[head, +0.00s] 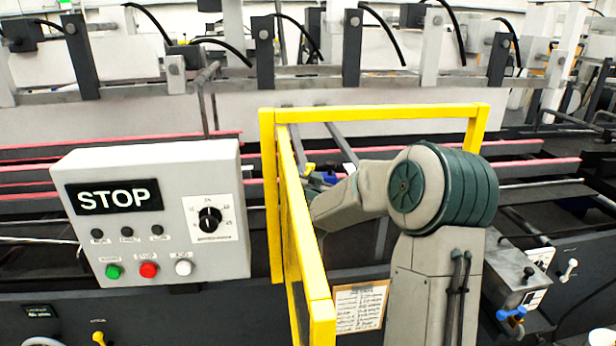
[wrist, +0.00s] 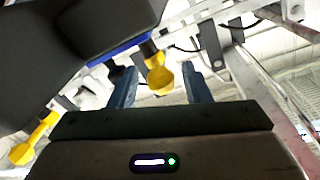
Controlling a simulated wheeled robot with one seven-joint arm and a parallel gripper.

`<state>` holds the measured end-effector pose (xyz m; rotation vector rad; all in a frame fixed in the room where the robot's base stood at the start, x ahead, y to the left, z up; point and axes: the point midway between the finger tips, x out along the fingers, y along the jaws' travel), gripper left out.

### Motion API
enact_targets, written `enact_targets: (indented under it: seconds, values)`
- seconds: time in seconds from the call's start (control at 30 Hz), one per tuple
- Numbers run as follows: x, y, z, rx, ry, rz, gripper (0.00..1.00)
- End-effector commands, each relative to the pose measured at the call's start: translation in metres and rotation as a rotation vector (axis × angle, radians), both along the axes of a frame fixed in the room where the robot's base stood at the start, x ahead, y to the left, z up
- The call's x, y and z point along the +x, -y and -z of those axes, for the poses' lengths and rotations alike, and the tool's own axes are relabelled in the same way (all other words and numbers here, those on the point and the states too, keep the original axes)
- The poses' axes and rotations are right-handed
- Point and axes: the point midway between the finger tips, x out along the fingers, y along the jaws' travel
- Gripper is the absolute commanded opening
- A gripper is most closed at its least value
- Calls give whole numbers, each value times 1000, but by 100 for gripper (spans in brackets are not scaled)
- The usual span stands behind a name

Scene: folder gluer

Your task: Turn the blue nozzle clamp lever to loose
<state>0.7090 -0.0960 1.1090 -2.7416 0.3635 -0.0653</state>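In the wrist view my gripper (wrist: 160,72) is open, with one blue-grey finger on each side of a yellow rounded knob (wrist: 159,76). The knob appears between or just beyond the fingertips; I cannot tell its depth or whether they touch. A blue strip (wrist: 118,49) runs along the edge of a dark body beside it, possibly part of the clamp lever. In the head view a small blue part (head: 329,178) and a yellow tip (head: 309,168) show beyond the yellow guard, near the end of my arm. My gripper is mostly hidden there.
A yellow guard frame (head: 315,285) stands close beside my arm. A grey STOP control box (head: 150,250) is at left. Another yellow knob (wrist: 24,152) shows at lower left in the wrist view. A separate blue-handled valve (head: 512,313) is at lower right.

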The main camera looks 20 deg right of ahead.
Motion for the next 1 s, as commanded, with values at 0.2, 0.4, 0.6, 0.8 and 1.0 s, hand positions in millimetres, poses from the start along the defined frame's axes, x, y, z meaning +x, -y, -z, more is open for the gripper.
enact_targets:
  seconds: [0.2,0.4,0.6,0.8,1.0]
  values:
    - [0,-1,-1,-2,2,-1,43]
    - [0,-1,-14,-4,5,-1,43]
    - [-4,5,-45,-5,5,3,43]
    - [-27,34,-65,-5,6,5,43]
    - [-50,63,-88,-5,4,4,43]
